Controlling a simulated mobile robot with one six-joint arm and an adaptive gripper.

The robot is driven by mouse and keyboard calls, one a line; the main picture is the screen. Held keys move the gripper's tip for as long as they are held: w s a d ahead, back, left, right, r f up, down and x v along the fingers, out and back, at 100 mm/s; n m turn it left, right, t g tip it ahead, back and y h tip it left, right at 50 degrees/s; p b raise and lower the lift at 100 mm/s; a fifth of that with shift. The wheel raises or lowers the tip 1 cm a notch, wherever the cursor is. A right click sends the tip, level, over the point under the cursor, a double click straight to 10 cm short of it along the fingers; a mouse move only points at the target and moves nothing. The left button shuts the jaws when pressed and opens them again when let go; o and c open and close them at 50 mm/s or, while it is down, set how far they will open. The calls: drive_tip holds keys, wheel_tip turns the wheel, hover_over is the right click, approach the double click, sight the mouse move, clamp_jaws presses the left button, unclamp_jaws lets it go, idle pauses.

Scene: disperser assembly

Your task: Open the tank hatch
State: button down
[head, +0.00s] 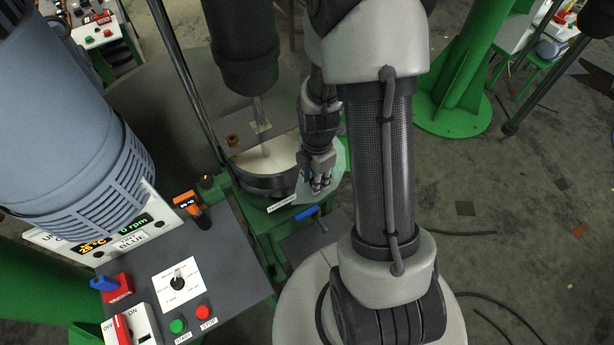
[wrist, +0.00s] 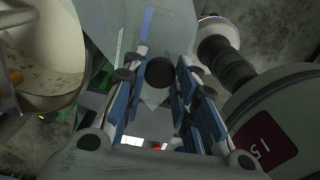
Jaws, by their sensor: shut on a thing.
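The tank (head: 258,187) stands left of my arm in the head view. Its front half is uncovered and shows a pale inside; the inside also shows at the left of the wrist view (wrist: 45,45). The hatch (head: 335,187) is a pale grey-green plate at the tank's right side, partly behind my gripper. My gripper (head: 319,185) is at this plate.
A mixer shaft (head: 259,110) goes down into the tank. A control panel (head: 175,265) with knobs and buttons lies front left. A blue handle (head: 306,213) sits low beside the tank. A green column (head: 460,75) stands at the right; the floor below it is mostly open.

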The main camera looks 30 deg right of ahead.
drive_tip(key=shift+d, duration=0.1)
idle(0.3)
drive_tip(key=c, duration=1.3)
unclamp_jaws()
drive_tip(key=shift+r, duration=0.1)
wheel_tip(320, 180, up, 12)
drive_tip(key=shift+f, duration=0.1)
drive_tip(key=s+a+m+t+b, duration=0.1)
drive_tip(key=s+a+m+b, duration=0.2)
drive_tip(key=s+m+b, duration=0.1)
drive_tip(key=s+a+m+t+b, duration=0.2)
drive_tip(key=s+a+m+b, duration=0.2)
drive_tip(key=m+b, duration=0.3)
drive_tip(key=s+a+m+t+b, duration=0.1)
drive_tip(key=s+a+m+b, duration=0.3)
drive_tip(key=m+b, duration=0.2)
drive_tip(key=shift+a+f+m+t, duration=0.15)
drive_tip(key=shift+m+t, duration=0.15)
drive_tip(key=shift+m, duration=0.5)
